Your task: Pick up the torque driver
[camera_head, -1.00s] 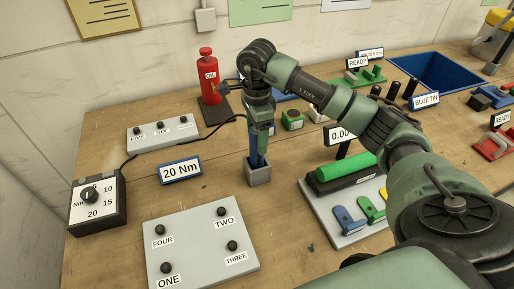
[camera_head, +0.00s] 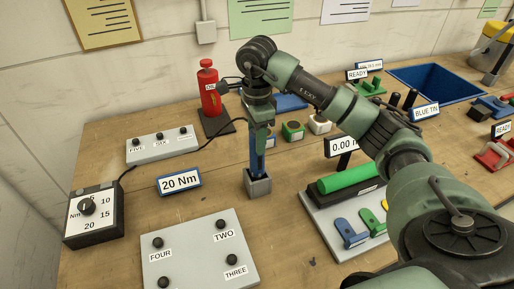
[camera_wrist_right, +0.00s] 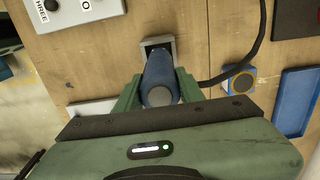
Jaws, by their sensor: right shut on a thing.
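The torque driver (camera_head: 258,163) is a blue upright tool standing in a small grey square holder (camera_head: 258,184) on the bench. My right gripper (camera_head: 260,140) comes down over it from above and is shut on its upper part. In the right wrist view the blue driver (camera_wrist_right: 159,82) sits between the two green fingers, with the grey holder (camera_wrist_right: 158,44) just beyond it. The driver's lower end is hidden in the holder. My left gripper is not in view.
A dial box (camera_head: 93,213) with a black cable and a 20 Nm sign (camera_head: 179,181) stand left. A red oil bottle (camera_head: 209,88) stands behind. A plate with a green cylinder (camera_head: 347,177) is to the right.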

